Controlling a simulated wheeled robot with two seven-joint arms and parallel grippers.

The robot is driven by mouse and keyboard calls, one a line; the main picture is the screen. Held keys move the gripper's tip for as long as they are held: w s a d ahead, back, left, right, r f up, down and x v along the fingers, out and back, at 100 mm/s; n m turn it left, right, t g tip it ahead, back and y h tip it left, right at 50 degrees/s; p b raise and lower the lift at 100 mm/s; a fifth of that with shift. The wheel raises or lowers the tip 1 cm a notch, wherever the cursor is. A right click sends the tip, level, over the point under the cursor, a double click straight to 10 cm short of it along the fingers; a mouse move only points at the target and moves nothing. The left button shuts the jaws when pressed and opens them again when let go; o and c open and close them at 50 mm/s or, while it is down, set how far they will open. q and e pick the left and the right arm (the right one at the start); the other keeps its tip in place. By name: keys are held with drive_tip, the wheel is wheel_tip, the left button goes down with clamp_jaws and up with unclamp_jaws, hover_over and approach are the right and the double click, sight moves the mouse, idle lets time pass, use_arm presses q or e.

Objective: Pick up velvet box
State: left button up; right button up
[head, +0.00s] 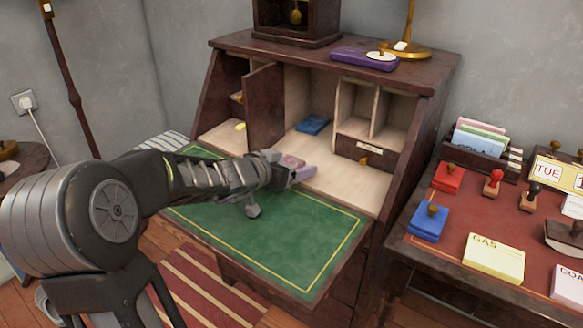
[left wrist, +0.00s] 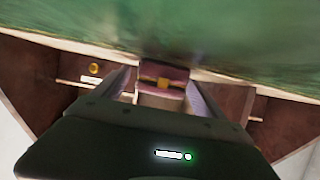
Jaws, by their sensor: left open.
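The velvet box is small and dark pink with a gold clasp; in the left wrist view the box (left wrist: 163,74) sits between the two finger tips. In the head view a pinkish patch that looks like the box (head: 291,160) shows at the end of my left gripper (head: 298,169), at the inner edge of the green writing surface. In the left wrist view my left gripper (left wrist: 163,88) is open, with a finger on each side of the box. Whether the fingers touch it I cannot tell. My right gripper is not in view.
The desk's fold-down green leaf (head: 290,235) is mostly bare. A blue flat item (head: 313,124) lies deeper inside, on pale wood. An open small door (head: 265,107) and cubbyholes stand behind the gripper. A side table (head: 470,220) with stamps and cards is at the right.

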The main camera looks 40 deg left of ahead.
sight(293, 161)
use_arm(q)
drive_tip(key=shift+c, duration=0.2)
drive_tip(key=c, duration=1.5)
drive_tip(key=shift+o, duration=0.2)
drive_tip(key=shift+r, duration=0.15)
drive_tip(key=shift+d+r, duration=0.2)
drive_tip(key=shift+r, duration=0.2)
wheel_tip(293, 161, up, 11)
drive_tip(key=p, duration=0.5)
drive_tip(key=d+b, duration=0.1)
drive_tip(key=d, duration=1.8)
drive_tip(key=shift+w+d+f+b, duration=0.2)
drive_tip(key=shift+d+f+b, duration=0.1)
drive_tip(key=shift+b, duration=0.1)
